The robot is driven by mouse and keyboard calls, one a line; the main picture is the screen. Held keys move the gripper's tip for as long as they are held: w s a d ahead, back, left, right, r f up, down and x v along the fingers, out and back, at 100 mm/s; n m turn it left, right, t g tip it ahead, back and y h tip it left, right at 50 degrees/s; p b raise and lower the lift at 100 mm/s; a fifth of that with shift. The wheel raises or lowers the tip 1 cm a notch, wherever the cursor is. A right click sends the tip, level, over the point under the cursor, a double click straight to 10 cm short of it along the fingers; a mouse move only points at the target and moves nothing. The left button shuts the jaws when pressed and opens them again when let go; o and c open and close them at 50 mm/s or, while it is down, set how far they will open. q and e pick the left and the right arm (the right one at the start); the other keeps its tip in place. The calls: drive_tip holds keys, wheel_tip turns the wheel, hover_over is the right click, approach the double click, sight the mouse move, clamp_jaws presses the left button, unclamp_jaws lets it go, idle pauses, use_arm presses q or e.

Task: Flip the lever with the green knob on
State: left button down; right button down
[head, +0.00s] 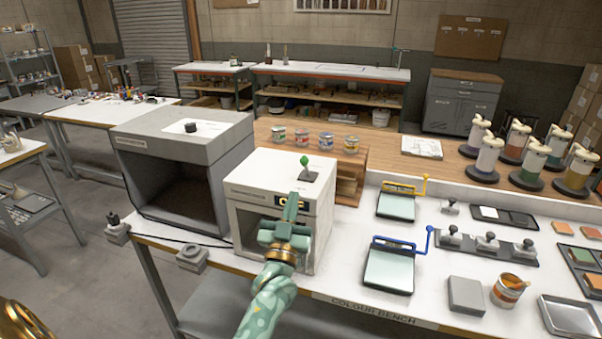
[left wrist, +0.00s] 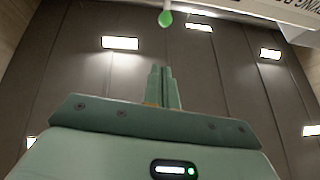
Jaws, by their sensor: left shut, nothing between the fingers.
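The green knob (head: 304,160) tops a short lever on a dark plate on the top of a white box (head: 245,222). The lever stands close to upright; its exact tilt is too small to tell. The knob also shows at the top of the left wrist view (left wrist: 166,18), beyond the fingertips and apart from them. My left gripper (head: 292,198) is shut and empty, in front of the box, with its fingers pointing up. It partly covers a dark display on the box's front. My right gripper is not in view.
A larger grey open-fronted box (head: 140,160) stands left of the white box. To the right are a yellow-handled tray (head: 396,205), a blue-handled tray (head: 388,270) and an orange paint can (head: 508,290). Several small cans (head: 326,142) stand on a wooden shelf behind.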

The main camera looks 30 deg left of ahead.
sight(304, 157)
use_arm(q)
drive_tip(key=w+a+b, duration=0.1)
drive_tip(key=w, duration=0.1)
drive_tip(key=w+a+r+b, duration=0.1)
drive_tip(key=w+b, duration=0.1)
drive_tip(key=w, duration=0.1)
drive_tip(key=w+a+r+b, duration=0.1)
drive_tip(key=w, duration=0.2)
drive_tip(key=shift+w+a+r, duration=0.1)
drive_tip(key=shift+w+r, duration=0.05)
drive_tip(key=shift+w+a+b, duration=0.25)
drive_tip(key=shift+w+b, duration=0.3)
drive_tip(key=shift+w, duration=0.05)
drive_tip(key=shift+r, duration=0.1)
